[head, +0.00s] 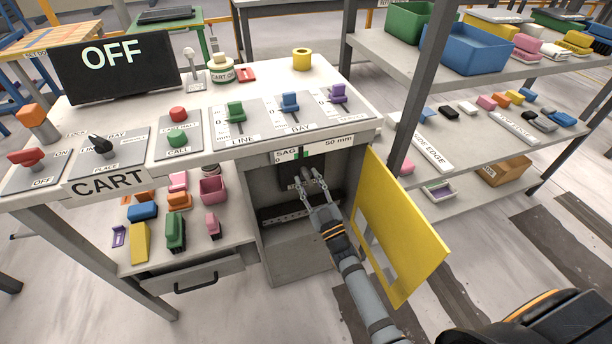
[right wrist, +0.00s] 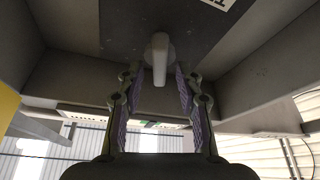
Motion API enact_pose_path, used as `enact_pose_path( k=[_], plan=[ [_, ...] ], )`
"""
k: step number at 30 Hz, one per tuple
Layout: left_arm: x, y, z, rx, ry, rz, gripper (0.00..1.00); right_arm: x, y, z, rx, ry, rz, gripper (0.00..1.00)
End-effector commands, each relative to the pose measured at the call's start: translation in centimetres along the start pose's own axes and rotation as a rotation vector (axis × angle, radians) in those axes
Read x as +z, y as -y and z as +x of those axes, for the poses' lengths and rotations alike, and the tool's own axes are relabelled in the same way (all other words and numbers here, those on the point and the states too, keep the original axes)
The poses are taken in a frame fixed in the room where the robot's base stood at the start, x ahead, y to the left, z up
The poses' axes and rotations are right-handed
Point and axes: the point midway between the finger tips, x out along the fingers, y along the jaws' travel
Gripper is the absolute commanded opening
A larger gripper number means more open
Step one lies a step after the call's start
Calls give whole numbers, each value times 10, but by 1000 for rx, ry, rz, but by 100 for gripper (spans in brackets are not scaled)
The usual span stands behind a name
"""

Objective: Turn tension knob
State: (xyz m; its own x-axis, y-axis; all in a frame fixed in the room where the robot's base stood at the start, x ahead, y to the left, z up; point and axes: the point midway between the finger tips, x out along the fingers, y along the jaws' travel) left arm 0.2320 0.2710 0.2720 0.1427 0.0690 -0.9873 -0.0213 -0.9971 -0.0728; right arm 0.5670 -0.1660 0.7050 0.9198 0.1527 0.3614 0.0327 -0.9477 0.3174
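A grey lever-shaped knob (right wrist: 160,58) sits on a dark plate (right wrist: 150,22) inside the cabinet, under the SAG gauge (head: 302,154). My right gripper (head: 312,177) reaches into the open cabinet from the front. In the right wrist view my right gripper (right wrist: 158,84) is open, with one finger on each side of the knob's lower end. Gaps show between the knob and both fingers. In the head view the fingers largely hide the knob. My left gripper is in neither view.
A yellow cabinet door (head: 402,228) stands open just right of my right arm. The cabinet walls (head: 248,205) enclose the gripper. Above is a counter with levers and a screen reading OFF (head: 115,66). Shelves with bins and blocks (head: 475,48) stand to the right.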

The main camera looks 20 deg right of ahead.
Motion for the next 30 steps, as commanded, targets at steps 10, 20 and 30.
enact_pose_path(
  k=[10,20,30],
  plan=[
    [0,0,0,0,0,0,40,1,0,-81,-1,3,1,36],
    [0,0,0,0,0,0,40,0,0,-99,0,-1,0,36],
    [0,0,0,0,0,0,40,0,0,-99,0,-1,0,36]
  ],
)
